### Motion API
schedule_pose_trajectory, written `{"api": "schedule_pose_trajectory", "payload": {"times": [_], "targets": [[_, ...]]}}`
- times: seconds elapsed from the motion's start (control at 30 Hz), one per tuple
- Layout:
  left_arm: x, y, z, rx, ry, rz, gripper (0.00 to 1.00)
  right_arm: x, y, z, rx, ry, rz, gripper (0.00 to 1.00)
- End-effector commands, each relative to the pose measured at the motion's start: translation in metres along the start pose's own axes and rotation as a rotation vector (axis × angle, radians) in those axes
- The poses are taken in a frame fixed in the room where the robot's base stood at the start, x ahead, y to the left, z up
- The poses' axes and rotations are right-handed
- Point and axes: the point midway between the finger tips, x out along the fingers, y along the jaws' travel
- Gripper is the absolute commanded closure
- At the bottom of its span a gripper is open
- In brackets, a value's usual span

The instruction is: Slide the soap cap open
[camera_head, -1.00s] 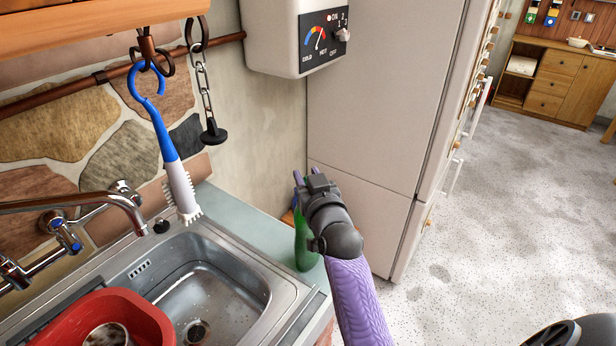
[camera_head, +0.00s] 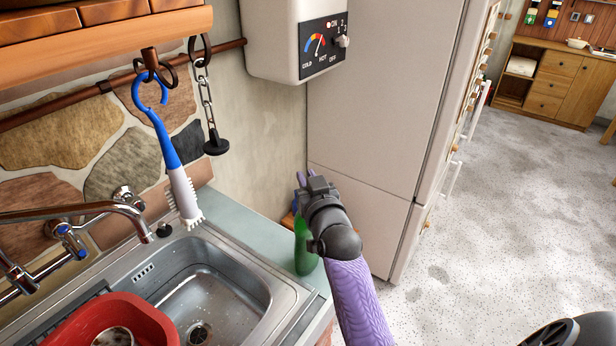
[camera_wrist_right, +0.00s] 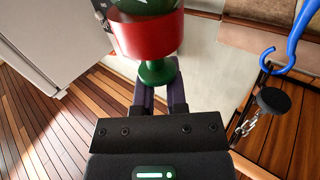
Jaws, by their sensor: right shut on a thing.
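The soap bottle (camera_head: 305,257) is green and stands on the counter to the right of the sink, partly hidden by my right arm. In the right wrist view, it shows a red band (camera_wrist_right: 147,36) and a narrow green cap (camera_wrist_right: 157,72). My right gripper (camera_head: 312,182) is at the top of the bottle. In the right wrist view, its fingers (camera_wrist_right: 158,92) are shut on the green cap, one on each side. Whether the cap is slid open cannot be told. My left gripper is not in view.
A steel sink (camera_head: 255,287) with a red basin (camera_head: 150,318) lies to the left. A blue and white brush (camera_head: 172,160) and a chain with a black plug (camera_head: 215,146) hang above it. The fridge (camera_head: 375,105) stands close behind the gripper. Open floor (camera_head: 500,220) lies to the right.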

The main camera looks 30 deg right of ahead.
Motion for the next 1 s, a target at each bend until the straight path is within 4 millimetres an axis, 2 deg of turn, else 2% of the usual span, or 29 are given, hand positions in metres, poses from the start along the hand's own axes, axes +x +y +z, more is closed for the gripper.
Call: {"api": "schedule_pose_trajectory", "payload": {"times": [0.13,0.17,0.3,0.33,0.67,0.77,1.0], "targets": [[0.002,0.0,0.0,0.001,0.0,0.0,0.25,0.0,0.0,0.002,0.0,-0.001,0.0,1.0],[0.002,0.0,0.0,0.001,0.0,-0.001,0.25,0.0,0.0,0.002,0.0,-0.001,0.0,0.81],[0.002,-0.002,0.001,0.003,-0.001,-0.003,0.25,0.0,0.0,0.002,0.0,-0.001,0.0,0.52],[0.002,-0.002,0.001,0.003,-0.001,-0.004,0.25,0.0,0.0,0.002,0.0,-0.001,0.001,0.47],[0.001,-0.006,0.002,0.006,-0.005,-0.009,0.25,-0.005,0.0,0.003,-0.001,-0.003,0.0,0.47],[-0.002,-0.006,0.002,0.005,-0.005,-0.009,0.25,-0.02,0.0,0.002,-0.002,-0.003,0.0,0.47],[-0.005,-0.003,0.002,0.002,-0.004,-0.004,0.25,-0.072,0.0,0.003,-0.001,-0.004,0.001,0.47]]}}
